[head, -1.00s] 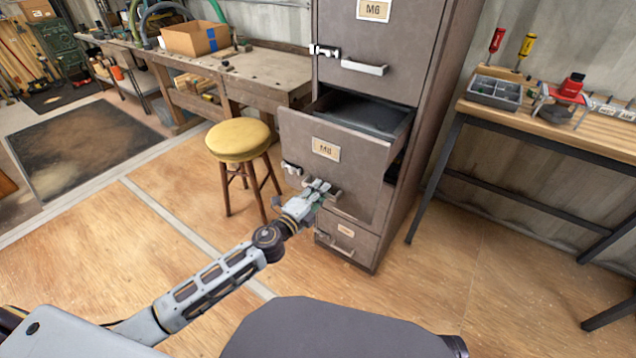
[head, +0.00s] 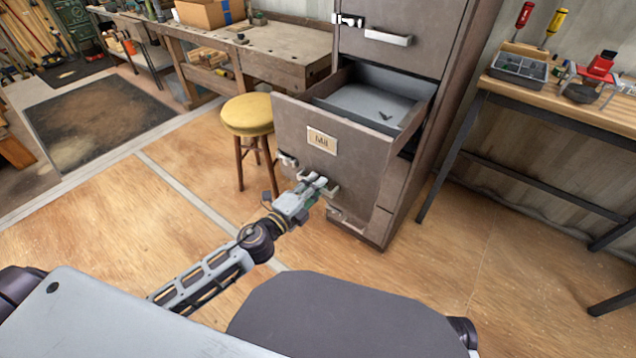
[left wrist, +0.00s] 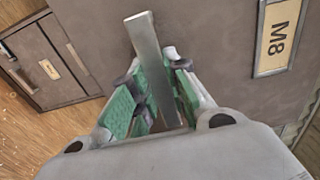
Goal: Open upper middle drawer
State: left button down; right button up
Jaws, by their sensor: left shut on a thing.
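The middle drawer (head: 335,146) of the grey-brown filing cabinet stands pulled out, and its open top shows a grey inside with a small dark item. Its label (head: 322,140) reads M8 in the left wrist view (left wrist: 278,37). My left gripper (head: 318,184) is shut on the drawer's handle, a pale metal bar (left wrist: 150,55) that passes between the green finger pads in the left wrist view. The drawer above (head: 410,40) is closed, with its own handle (head: 388,37). My right gripper is not seen in either view.
A yellow-topped stool (head: 247,115) stands just left of the open drawer. A wooden workbench (head: 285,48) is behind it. A bench with tools (head: 540,85) stands at the right. The wooden floor in front is clear.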

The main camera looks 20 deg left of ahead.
pick_arm(q)
jog(key=shift+s, duration=0.1)
dwell(0.3)
jog(key=c, duration=1.4)
grip_release()
jog(key=shift+a, duration=0.1)
jog(key=shift+o, duration=0.2)
jog(key=shift+s, duration=0.15)
jog(key=v, duration=0.7)
